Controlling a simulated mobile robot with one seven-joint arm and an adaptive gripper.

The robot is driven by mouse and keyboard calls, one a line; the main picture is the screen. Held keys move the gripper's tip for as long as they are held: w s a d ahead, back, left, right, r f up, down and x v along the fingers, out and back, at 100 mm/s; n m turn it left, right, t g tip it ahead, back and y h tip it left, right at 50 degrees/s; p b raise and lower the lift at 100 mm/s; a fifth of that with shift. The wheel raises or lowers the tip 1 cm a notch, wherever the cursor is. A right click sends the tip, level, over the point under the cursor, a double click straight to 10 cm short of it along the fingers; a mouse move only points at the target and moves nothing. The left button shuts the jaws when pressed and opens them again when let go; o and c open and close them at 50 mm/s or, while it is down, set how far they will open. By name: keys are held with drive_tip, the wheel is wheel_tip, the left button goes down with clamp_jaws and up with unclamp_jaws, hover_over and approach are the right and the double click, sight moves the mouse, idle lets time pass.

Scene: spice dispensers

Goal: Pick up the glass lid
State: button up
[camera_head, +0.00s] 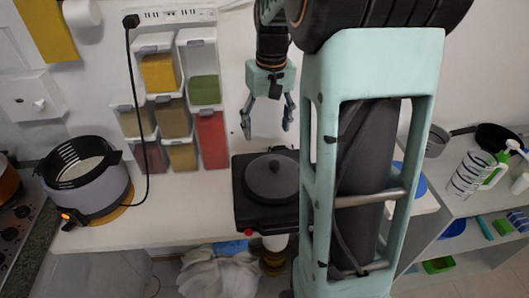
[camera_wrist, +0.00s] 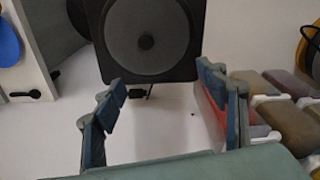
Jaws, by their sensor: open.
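The glass lid (camera_head: 271,178) is a dark round lid with a small knob. It lies on a black square cooker (camera_head: 240,205) on the white counter. In the wrist view the lid (camera_wrist: 148,38) shows at the top, with its knob near its middle, on the black cooker (camera_wrist: 190,72). My gripper (camera_head: 267,130) is open and empty, above and behind the cooker in the head view, pointing down. In the wrist view my gripper (camera_wrist: 158,85) has its two fingers spread apart, with the lid beyond them. My arm covers the cooker's right side in the head view.
Spice dispensers (camera_head: 178,110) hang on the wall left of my gripper and also show at the right of the wrist view (camera_wrist: 285,100). A grey pot (camera_head: 92,185) stands at the counter's left, its black cord rising to a power strip. Bare counter (camera_head: 185,215) lies between pot and cooker.

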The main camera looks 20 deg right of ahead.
drive_tip(key=s+d+f, duration=0.2)
hover_over(275, 163)
drive_tip(key=shift+g, duration=0.4)
wheel_tip(275, 163, down, 4)
drive_tip(key=shift+d+f, duration=0.1)
drive_tip(key=shift+f, duration=0.1)
drive_tip(key=shift+f+p, duration=0.65)
drive_tip(key=shift+f, duration=2.25)
clamp_jaws()
